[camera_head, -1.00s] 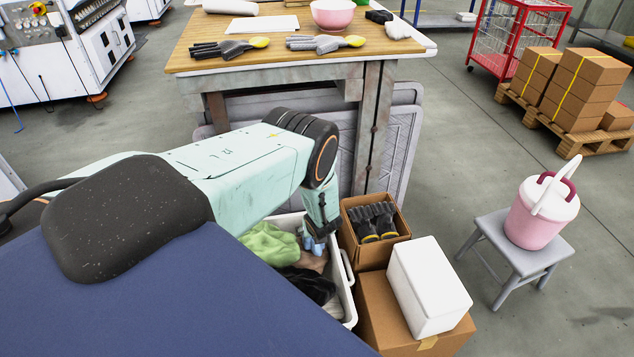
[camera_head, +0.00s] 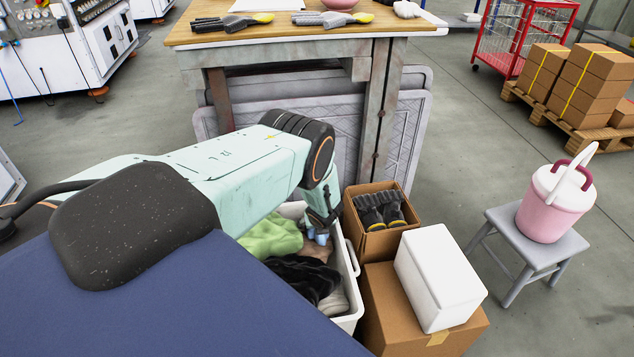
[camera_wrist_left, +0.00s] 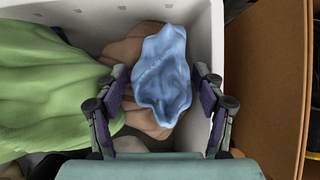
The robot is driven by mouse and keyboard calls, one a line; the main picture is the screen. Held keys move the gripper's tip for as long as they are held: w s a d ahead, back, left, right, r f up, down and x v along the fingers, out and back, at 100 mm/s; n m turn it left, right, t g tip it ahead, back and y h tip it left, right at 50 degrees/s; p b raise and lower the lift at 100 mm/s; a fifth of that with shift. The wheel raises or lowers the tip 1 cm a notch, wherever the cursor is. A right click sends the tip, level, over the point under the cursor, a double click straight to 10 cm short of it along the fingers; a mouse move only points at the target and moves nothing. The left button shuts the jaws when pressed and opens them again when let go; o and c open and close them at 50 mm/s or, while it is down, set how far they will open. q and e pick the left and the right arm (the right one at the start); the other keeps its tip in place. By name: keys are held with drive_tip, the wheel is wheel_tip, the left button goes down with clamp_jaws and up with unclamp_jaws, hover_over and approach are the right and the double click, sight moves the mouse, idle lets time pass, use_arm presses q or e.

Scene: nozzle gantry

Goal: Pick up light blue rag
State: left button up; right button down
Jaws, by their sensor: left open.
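The light blue rag (camera_wrist_left: 162,78) lies crumpled in a white bin (camera_wrist_left: 90,22), on top of a brown rag (camera_wrist_left: 125,50). My left gripper (camera_wrist_left: 158,100) reaches down into the bin, open, with one finger on each side of the light blue rag. I cannot tell whether the fingers touch it. In the head view only small bits of the light blue rag (camera_head: 320,238) show below my left gripper (camera_head: 322,228); my arm hides the rest. My right gripper is not in view.
A green rag (camera_head: 272,236) and a black rag (camera_head: 305,274) share the bin. A wooden-topped table (camera_head: 300,30) stands behind.

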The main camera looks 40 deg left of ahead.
use_arm(q)
drive_tip(key=shift+w+a+f, duration=0.1)
drive_tip(key=shift+a+f, duration=0.05)
drive_tip(key=shift+f, duration=0.1)
drive_tip(key=shift+c, duration=0.2)
drive_tip(key=c, duration=0.9)
